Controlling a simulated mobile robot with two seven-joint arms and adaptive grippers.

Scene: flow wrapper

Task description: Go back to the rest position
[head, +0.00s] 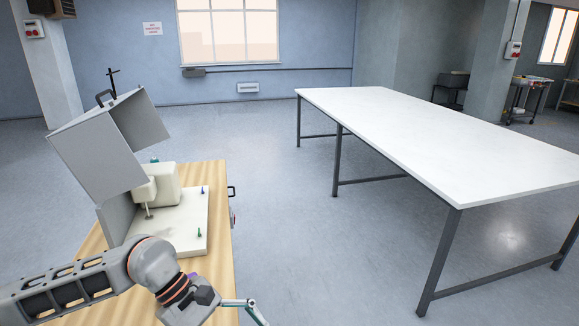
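My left arm comes in from the lower left, and its gripper (254,310) is at the bottom edge, by the right edge of the wooden bench (222,285). Only part of its fingers shows, so I cannot tell whether it is open or holds anything. The flow wrapper (180,218) stands on the bench behind my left arm, with its grey box-shaped hood (95,150) tilted up. A blue peg (202,190) and a green peg (199,233) stand on its pale plate. My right gripper is not in view.
A long white table (430,135) on dark legs stands to the right, empty. Open grey floor (290,220) lies between it and the bench. A black handle (232,191) sticks out at the bench's right side. A cart (525,95) is far right.

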